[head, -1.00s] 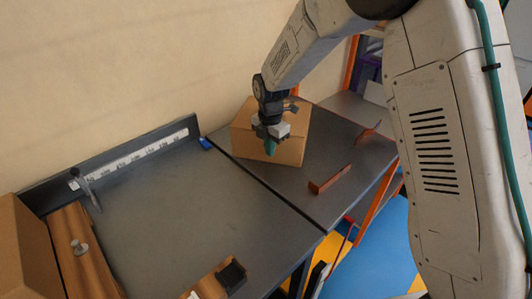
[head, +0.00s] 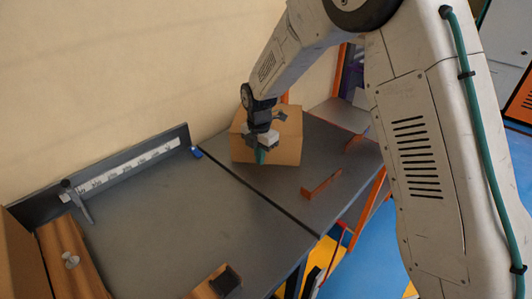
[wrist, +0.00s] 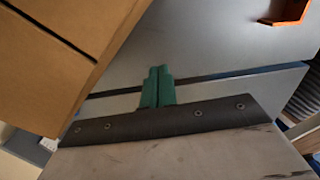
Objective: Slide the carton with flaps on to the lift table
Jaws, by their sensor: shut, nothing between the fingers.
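A closed brown carton (head: 284,152) sits on the right-hand grey surface (head: 335,162), just past the dark gap from the left-hand bench top (head: 165,215). No raised flaps show on it. My gripper (head: 261,156), with green fingers, hangs in front of the carton's near face in the head view. The fingers (wrist: 158,85) are together and empty, beside the carton in the wrist view. I cannot tell whether they touch it. Which surface is the lift table is unclear.
An orange-brown angle bracket (head: 320,185) lies right of the carton. A scale fence (head: 125,168) runs along the wall side of the bench. Another carton (head: 18,262) stands at the left edge. The middle of the left bench top is clear.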

